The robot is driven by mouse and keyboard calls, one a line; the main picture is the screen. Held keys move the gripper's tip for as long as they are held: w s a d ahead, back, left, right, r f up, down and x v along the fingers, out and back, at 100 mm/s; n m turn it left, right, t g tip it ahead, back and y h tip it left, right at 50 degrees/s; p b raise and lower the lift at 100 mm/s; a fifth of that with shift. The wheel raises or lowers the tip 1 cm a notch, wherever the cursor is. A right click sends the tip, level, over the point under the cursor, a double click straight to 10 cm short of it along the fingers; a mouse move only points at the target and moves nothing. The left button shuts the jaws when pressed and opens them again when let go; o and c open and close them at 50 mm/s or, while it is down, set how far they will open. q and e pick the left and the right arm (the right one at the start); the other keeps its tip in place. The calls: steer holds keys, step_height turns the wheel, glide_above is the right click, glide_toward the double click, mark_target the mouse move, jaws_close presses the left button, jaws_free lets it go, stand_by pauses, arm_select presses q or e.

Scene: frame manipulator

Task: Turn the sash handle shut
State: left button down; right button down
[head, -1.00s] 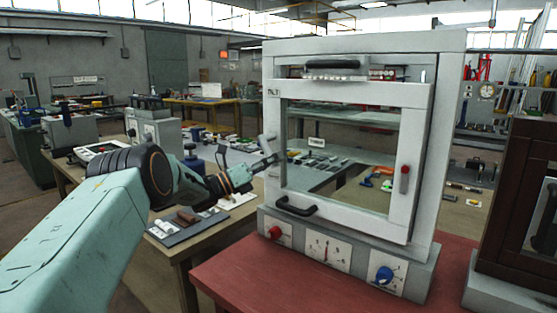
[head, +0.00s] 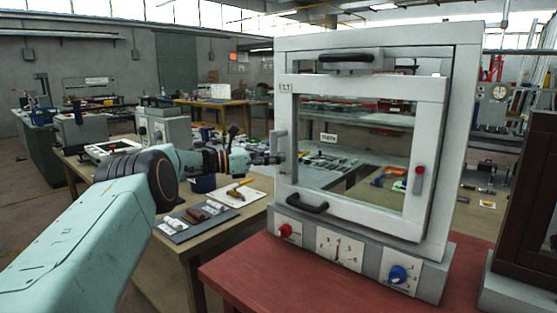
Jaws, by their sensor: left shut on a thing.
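The window-like frame unit stands upright on a red bench top, with a pale grey sash (head: 430,130) in its outer frame. A grey lever handle (head: 279,145) is on the sash's left side and looks roughly upright. My left gripper (head: 276,159) reaches in from the left and is shut on this handle near its lower part. The fingers hide part of the handle. A black bar handle (head: 307,203) sits at the sash's lower left, and another (head: 347,57) at the top. A small red-topped latch (head: 420,178) is on the right stile. My right gripper is not in view.
A base panel below the sash carries a red knob (head: 286,230), a dial (head: 338,249) and a blue knob (head: 398,273). A dark brown cabinet (head: 528,200) stands close on the right. A wooden bench with tools and trays lies left, under my arm.

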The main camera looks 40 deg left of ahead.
arm_select(q)
steer(key=shift+s+a, duration=0.1)
steer(key=shift+a, duration=0.2)
steer(key=c, duration=1.8)
jaws_free()
steer(key=o, duration=0.6)
steer(key=shift+s+a, duration=0.1)
steer(key=shift+a, duration=0.15)
steer(key=shift+d, duration=0.35)
steer(key=v, duration=1.2)
steer(key=shift+r, duration=0.1)
steer(key=shift+r, duration=0.1)
